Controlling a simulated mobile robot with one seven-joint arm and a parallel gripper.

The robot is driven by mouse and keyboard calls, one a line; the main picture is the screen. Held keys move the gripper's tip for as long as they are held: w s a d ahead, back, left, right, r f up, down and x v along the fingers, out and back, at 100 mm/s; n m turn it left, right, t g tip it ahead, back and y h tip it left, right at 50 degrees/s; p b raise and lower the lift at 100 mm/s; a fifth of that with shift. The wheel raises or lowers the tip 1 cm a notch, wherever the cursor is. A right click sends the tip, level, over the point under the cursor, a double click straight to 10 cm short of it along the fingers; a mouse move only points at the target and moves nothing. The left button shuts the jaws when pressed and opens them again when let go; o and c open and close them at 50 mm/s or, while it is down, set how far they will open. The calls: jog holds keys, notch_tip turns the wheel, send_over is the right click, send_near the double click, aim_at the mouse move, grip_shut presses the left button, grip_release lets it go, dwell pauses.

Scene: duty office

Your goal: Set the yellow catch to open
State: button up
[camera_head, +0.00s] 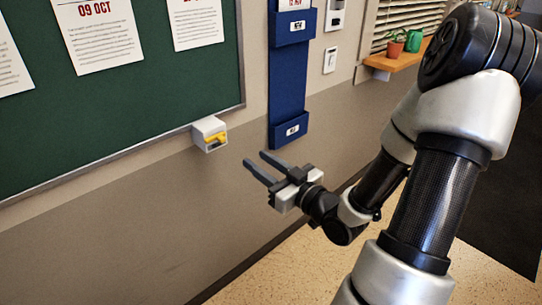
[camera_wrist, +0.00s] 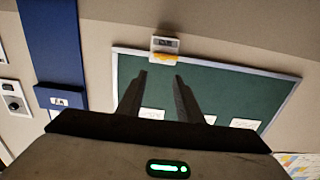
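The yellow catch (camera_head: 215,139) is on the front of a small white box (camera_head: 204,127) fixed at the lower right corner of the green board. It also shows in the wrist view as a yellow strip (camera_wrist: 165,57) on the white box (camera_wrist: 165,44), just beyond the fingertips. Its marking is too small to read. My gripper (camera_head: 257,160) is open and empty, with its two fingers apart. It is in front of the wall, to the right of and slightly below the catch in the head view, apart from it.
The green board (camera_head: 130,100) with pinned papers fills the left. A blue wall holder (camera_head: 288,95) hangs right of the catch. A wooden shelf (camera_head: 400,58) with potted plants is farther right. The wall below the board is bare.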

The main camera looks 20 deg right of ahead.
jog(key=p+v, duration=0.4)
jog(key=p, duration=0.1)
jog(key=shift+a+p, duration=0.1)
jog(key=shift+p, duration=0.25)
